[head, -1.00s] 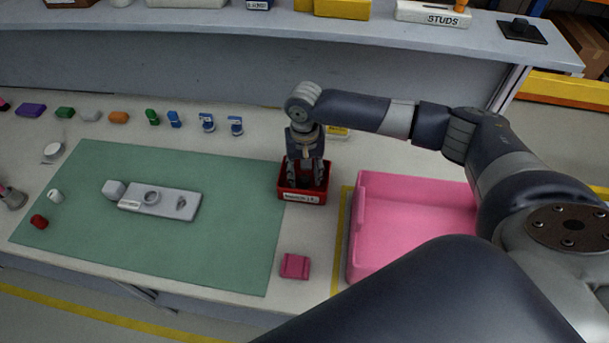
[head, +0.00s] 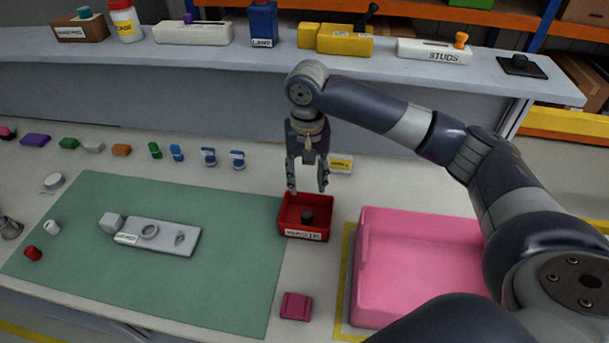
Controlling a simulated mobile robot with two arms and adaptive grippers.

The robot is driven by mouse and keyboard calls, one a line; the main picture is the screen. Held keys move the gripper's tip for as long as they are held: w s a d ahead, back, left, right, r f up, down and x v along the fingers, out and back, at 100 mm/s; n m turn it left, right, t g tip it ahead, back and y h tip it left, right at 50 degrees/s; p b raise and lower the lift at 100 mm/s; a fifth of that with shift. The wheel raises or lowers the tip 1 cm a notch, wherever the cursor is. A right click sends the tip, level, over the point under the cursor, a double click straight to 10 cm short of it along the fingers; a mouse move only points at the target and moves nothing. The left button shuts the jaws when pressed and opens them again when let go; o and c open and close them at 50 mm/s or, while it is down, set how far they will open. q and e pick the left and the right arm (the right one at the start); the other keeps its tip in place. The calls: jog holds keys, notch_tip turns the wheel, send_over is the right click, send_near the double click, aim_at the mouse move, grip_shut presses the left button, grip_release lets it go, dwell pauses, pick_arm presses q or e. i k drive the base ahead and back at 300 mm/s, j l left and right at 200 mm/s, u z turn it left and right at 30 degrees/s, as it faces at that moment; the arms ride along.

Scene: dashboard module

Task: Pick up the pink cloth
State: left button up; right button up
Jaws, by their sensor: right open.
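The pink cloth (head: 296,306) looks like a small folded dark-pink square. It lies on the pale table between the green mat and the large pink tray. My right gripper (head: 308,190) points down with its fingers apart and empty, above the back part of the red bin and well behind the cloth. The red bin (head: 306,234) has a white label on its front and holds a small dark cylinder (head: 307,216). My left gripper does not clearly show; a grey metallic part at the left edge cannot be made out for certain.
The pink tray (head: 364,262) stands right of the cloth inside yellow tape. The green mat (head: 120,270) bears a grey module plate (head: 168,238). Several small coloured parts line the back of the table. A raised shelf (head: 250,65) runs behind. The table around the cloth is clear.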

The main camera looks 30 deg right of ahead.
aim_at(294, 306)
jog(key=k+j, duration=0.5)
jog(key=k, duration=0.2)
jog(key=k+j, duration=0.5)
jog(key=k, duration=0.15)
